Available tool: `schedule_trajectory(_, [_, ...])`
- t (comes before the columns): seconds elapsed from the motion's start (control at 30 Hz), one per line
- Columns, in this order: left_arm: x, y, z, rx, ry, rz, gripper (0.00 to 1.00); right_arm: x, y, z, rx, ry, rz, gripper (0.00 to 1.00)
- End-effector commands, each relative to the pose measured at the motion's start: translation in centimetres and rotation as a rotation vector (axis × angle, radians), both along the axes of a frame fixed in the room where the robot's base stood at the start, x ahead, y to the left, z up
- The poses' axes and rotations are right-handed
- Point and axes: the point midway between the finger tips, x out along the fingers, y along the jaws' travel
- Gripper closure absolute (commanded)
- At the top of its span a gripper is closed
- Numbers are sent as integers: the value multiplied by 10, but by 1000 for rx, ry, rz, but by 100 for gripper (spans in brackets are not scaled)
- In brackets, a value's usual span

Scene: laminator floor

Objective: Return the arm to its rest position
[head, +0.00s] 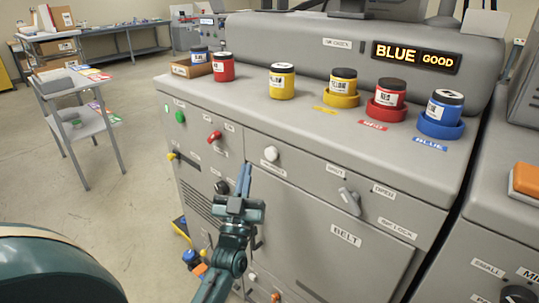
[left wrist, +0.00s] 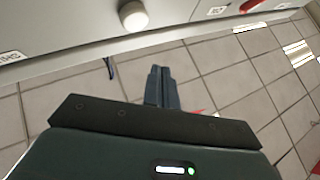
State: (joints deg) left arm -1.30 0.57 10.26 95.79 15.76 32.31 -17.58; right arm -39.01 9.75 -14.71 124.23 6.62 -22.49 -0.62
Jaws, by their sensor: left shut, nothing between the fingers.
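My left gripper (head: 243,181) is shut and empty. In the head view it is in front of the grey machine's front panel, left of the panel labelled BELT (head: 345,236), with its fingers pointing up. In the left wrist view its closed fingers (left wrist: 161,88) are side by side with nothing between them, over the tiled floor. I cannot tell whether the fingers touch the machine. My right gripper is in neither view.
The grey machine (head: 290,120) bears several jars on top, some in coloured rings. A display (head: 415,57) reads BLUE GOOD. A cart (head: 80,125) stands left on open floor.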

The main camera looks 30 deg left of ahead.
Motion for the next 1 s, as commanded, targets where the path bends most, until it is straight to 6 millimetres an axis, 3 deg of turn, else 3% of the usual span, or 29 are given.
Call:
schedule_trajectory(0.43, [0, -3, -2, 1, 15, -11, 100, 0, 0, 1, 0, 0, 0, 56])
schedule_trajectory(0.53, [-3, -19, -14, 8, 101, -67, 100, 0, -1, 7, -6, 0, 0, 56])
schedule_trajectory(0.63, [-13, -51, -43, 14, 273, -176, 100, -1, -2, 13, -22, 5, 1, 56])
schedule_trajectory(0.77, [-47, -102, -93, 5, 562, -331, 100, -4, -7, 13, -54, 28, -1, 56])
schedule_trajectory(0.9, [-102, -149, -139, -15, 851, -454, 100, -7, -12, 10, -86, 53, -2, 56])
schedule_trajectory(1.0, [-141, -172, -162, -31, 1016, -512, 100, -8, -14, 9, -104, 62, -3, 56])
